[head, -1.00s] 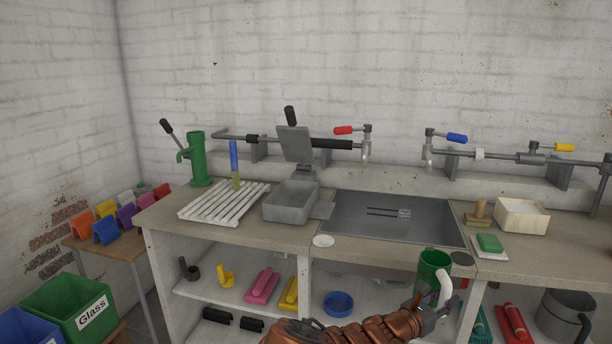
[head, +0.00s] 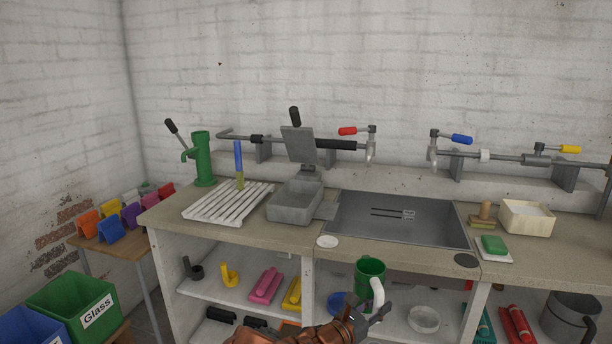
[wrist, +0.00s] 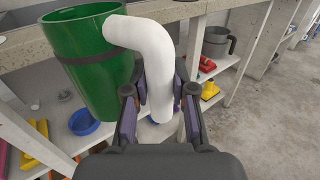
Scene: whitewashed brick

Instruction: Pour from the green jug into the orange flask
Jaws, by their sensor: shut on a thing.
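The green jug (head: 369,274) with a white handle (head: 377,293) is in front of the counter, below its top edge, in the head view. It looks roughly upright. My gripper (head: 378,312) is shut on the white handle, low down. In the wrist view the jug (wrist: 92,68) fills the upper left, and my gripper's fingers (wrist: 158,100) are on both sides of the handle (wrist: 154,60). The inside of the jug shows only in part, and I cannot tell what it holds. I cannot make out an orange flask in either view.
Shelves below hold coloured items and a grey pot (head: 568,313). A green "Glass" bin (head: 70,300) stands at lower left.

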